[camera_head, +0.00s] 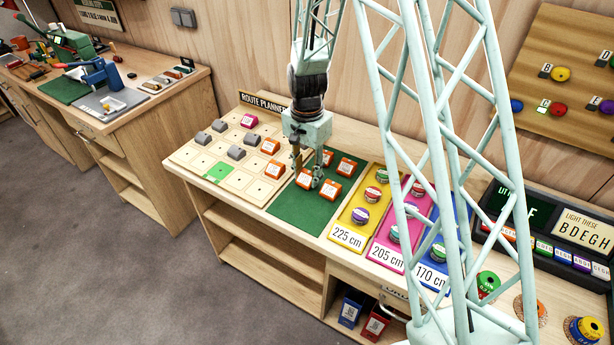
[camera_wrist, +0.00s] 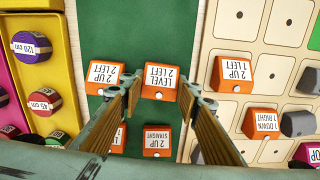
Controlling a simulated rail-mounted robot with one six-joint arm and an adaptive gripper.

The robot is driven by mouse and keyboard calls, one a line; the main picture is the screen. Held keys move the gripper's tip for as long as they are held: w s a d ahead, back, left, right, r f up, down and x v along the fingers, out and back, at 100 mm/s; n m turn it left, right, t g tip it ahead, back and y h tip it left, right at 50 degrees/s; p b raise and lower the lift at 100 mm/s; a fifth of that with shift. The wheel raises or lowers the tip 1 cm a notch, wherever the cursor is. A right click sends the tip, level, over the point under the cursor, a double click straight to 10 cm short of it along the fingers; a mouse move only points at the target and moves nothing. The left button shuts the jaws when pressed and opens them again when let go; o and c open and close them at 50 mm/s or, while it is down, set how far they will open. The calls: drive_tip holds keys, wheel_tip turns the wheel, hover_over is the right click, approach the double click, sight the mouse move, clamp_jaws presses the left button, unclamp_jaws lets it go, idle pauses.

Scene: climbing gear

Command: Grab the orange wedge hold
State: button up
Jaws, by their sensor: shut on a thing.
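Several orange wedge holds with white labels stand on the green mat (camera_head: 292,211). My gripper (camera_head: 308,173) is low over the mat's left part, its fingers pointing down. It is shut on the orange wedge hold labelled "LEVEL 2 LEFT" (camera_wrist: 159,82), which sits between the fingertips (camera_wrist: 160,88) in the wrist view. An orange hold labelled "2 UP 2 LEFT" (camera_wrist: 103,77) stands close beside it, just outside one finger. One labelled "2 UP STRAIGHT" (camera_wrist: 157,142) is behind it. Other orange holds are partly hidden by the fingers.
The route planner board (camera_head: 188,155) lies left of the mat, with grey, pink and orange holds and one green square (camera_head: 219,171). Yellow (camera_head: 347,235), pink and blue trays with round holds stand to the right. Neighbouring orange holds leave little room around the fingers.

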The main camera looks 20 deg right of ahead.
sight(307, 176)
drive_tip(key=shift+r, duration=1.45)
drive_tip(key=shift+s+r, duration=0.1)
drive_tip(key=shift+s, duration=0.15)
drive_tip(key=s, duration=0.5)
drive_tip(key=s+r, duration=0.1)
drive_tip(key=s, duration=0.4)
drive_tip(key=s+p, duration=0.1)
drive_tip(key=s, duration=0.4)
drive_tip(key=shift+s+r, duration=0.2)
drive_tip(key=shift+s, duration=0.05)
